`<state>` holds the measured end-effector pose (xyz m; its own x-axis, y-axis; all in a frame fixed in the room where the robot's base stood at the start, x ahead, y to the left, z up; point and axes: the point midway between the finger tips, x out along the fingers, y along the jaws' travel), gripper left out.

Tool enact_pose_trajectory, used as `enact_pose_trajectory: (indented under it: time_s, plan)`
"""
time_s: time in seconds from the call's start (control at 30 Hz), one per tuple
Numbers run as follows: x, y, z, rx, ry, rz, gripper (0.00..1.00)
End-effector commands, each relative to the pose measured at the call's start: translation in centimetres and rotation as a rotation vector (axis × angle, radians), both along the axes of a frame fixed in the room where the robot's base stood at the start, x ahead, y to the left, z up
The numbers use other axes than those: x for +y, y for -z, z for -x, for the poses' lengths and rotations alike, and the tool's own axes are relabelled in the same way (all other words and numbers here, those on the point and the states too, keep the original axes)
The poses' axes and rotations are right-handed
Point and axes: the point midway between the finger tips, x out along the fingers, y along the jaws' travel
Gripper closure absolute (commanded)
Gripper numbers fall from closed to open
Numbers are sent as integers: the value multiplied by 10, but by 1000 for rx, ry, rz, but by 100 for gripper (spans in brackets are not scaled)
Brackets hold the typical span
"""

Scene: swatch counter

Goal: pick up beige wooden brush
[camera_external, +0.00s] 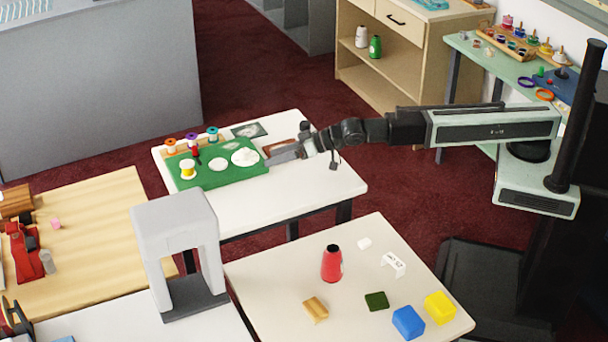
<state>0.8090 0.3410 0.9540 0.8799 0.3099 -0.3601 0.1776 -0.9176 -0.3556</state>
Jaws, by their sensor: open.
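A small tan, wooden-looking block (315,309) lies on the front white table. It may be the beige wooden brush, but I cannot make out bristles. My gripper (272,158) is far from it, over the middle white table, at the right end of a green board (236,175). My gripper is open, and I see nothing held in it. I cannot tell whether its tips touch the board.
The front table (270,270) also holds a red cone spool (332,264), blue block (408,322), yellow block (439,308), dark green block (376,301) and white pieces. A grey arch (180,220) stands to their left. The green board carries several spools and white discs.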

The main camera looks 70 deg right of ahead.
Motion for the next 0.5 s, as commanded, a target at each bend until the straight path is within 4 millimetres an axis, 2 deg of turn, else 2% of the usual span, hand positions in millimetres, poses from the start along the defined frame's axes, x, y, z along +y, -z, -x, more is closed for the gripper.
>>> enact_pose_trajectory:
  time_s: [0.03, 0.07, 0.1, 0.17, 0.2, 0.23, 0.3, 0.33, 0.4, 0.5]
  plan:
    - [61, 9, 27, -13, -93, 37, 15]
    - [95, 12, 45, -23, -148, 62, 15]
    - [139, 15, 72, -40, -221, 95, 15]
    - [202, 21, 117, -69, -332, 146, 15]
    - [240, 24, 148, -90, -403, 176, 15]
    - [266, 26, 172, -105, -452, 197, 15]
    - [313, 29, 222, -140, -549, 239, 15]
    - [327, 30, 239, -151, -580, 251, 15]
    - [350, 32, 267, -172, -632, 273, 15]
    - [365, 37, 290, -189, -672, 301, 15]
